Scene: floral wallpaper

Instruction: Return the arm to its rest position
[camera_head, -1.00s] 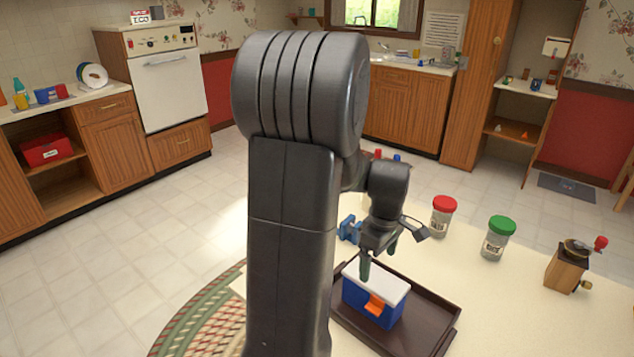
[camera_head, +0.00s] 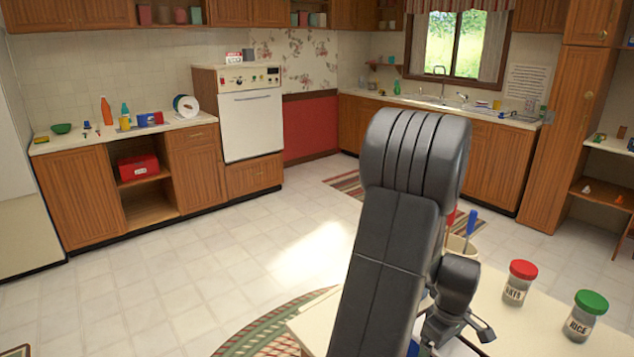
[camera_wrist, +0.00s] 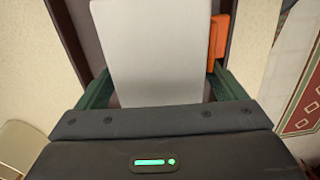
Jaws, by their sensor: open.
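My gripper (camera_wrist: 162,80) is open in the wrist view, with one dark green finger on each side of a white-lidded box (camera_wrist: 152,45). I cannot tell whether the fingers touch it. An orange latch (camera_wrist: 219,36) shows on the box's right side. The box is in a dark tray (camera_wrist: 78,30), whose edges show beside it. In the head view my arm rises right of centre and bends down to the wrist at the bottom edge. The fingertips there are mostly cut off, and only a bit of the white lid (camera_head: 455,348) shows.
A red-lidded jar (camera_head: 516,285) and a green-lidded jar (camera_head: 584,316) stand on the table (camera_head: 545,322) right of my arm. A holder with red and blue handles (camera_head: 461,243) is behind my wrist. Open tiled floor (camera_head: 190,270) lies to the left, before the counters and stove.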

